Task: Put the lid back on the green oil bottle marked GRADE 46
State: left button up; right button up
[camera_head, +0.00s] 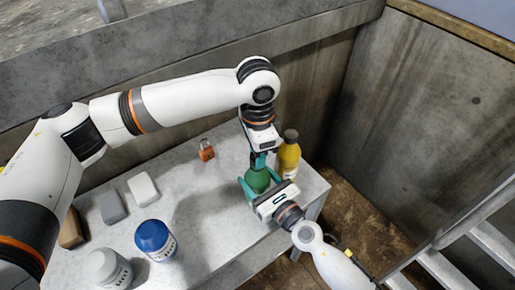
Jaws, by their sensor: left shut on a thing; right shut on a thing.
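The green oil bottle (257,180) stands upright near the right end of the grey table. Its marking cannot be read here. My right gripper (258,186) comes in from the lower right, with its teal fingers shut around the bottle's body. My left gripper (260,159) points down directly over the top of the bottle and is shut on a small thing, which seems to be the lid. The lid is hidden by the fingers, so I cannot tell whether it touches the bottle's neck.
A yellow bottle (289,155) with a dark cap stands close behind and right of the green one. An orange padlock-like object (206,150), a blue-lidded container (155,240), a white container (108,268) and several blocks (143,189) are on the table (200,210). Concrete walls stand behind.

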pick_arm(q)
jog(key=shift+f, duration=0.6)
dwell(0.3)
